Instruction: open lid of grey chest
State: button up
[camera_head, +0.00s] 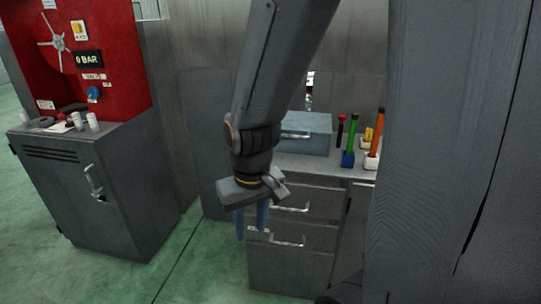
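The grey chest (310,122) is a blue-grey box on top of the drawer cabinet. Its lid looks closed, and a metal handle (297,135) shows on its front. My arm hides the chest's left part. My gripper (251,234) hangs in front of the drawer cabinet, lower and to the left of the chest in the picture. Its two blue fingers point down with a gap between them, and nothing shows between them. It appears apart from the chest.
The drawer cabinet (290,267) has handles sticking out. Right of the chest stand a red-topped tool (340,128), a green tool in a blue holder (348,159) and an orange tool (376,135). A red valve panel (120,45) stands on a grey cabinet (140,185) at left. Green floor between is clear.

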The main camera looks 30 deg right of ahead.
aim_at(295, 122)
jog(key=z, duration=0.95)
jog(key=i, duration=0.6)
jog(key=u, duration=1.85)
jog(key=k, duration=1.15)
jog(key=z, duration=1.55)
jog(key=i, duration=0.5)
